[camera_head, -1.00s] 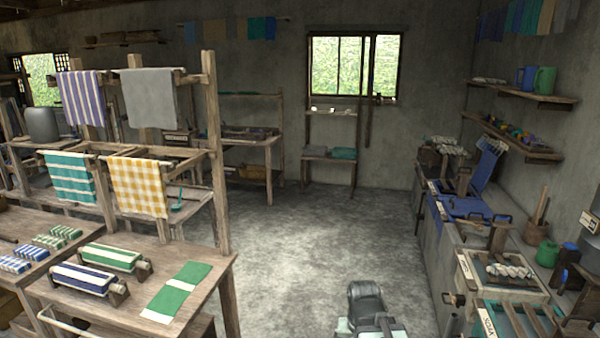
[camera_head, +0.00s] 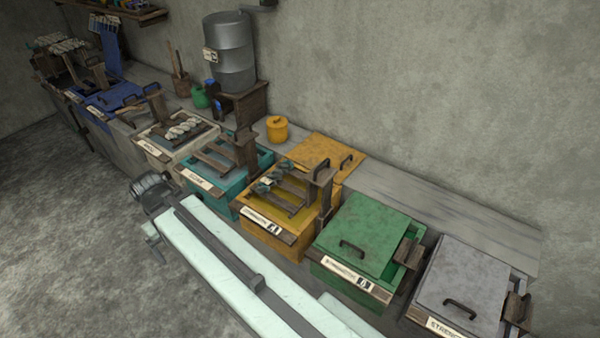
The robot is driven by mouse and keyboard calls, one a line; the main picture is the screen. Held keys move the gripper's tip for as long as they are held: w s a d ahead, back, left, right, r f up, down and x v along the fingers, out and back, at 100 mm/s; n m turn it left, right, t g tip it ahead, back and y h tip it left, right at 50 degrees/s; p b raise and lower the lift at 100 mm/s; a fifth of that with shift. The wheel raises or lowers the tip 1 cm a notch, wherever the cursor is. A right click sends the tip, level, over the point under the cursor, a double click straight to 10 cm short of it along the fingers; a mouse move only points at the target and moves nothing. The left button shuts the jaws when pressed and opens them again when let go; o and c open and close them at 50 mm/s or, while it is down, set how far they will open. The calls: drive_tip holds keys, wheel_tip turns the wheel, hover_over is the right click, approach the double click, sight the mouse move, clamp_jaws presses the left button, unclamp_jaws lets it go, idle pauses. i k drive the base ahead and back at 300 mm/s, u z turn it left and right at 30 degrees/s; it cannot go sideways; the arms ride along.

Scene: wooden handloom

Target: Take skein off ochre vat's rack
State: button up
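The ochre vat (camera_head: 262,238) stands open in the row on the right-hand bench, between a teal vat and a green-lidded vat. Its wooden rack (camera_head: 290,199) lies across the opening, with an upright post at its right end. A small dark teal and pale bundle (camera_head: 266,184), which looks like the skein, lies at the rack's left end. The vat's ochre lid (camera_head: 325,152) lies flat behind it. My pale arm stretches along the front of the vats. My gripper (camera_head: 152,190) seems to be the dark end at left, apart from the ochre vat; its fingers are unclear.
The teal vat (camera_head: 226,205) is open with a rack. The green-lidded vat (camera_head: 362,237) and the grey-lidded vat (camera_head: 468,285) are closed. An ochre pot (camera_head: 277,129) and a metal drum (camera_head: 229,55) stand behind. Clear floor lies at left.

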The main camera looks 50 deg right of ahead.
sight(262, 186)
drive_tip(key=u, duration=0.6)
drive_tip(key=i, duration=0.8)
drive_tip(key=u, duration=1.15)
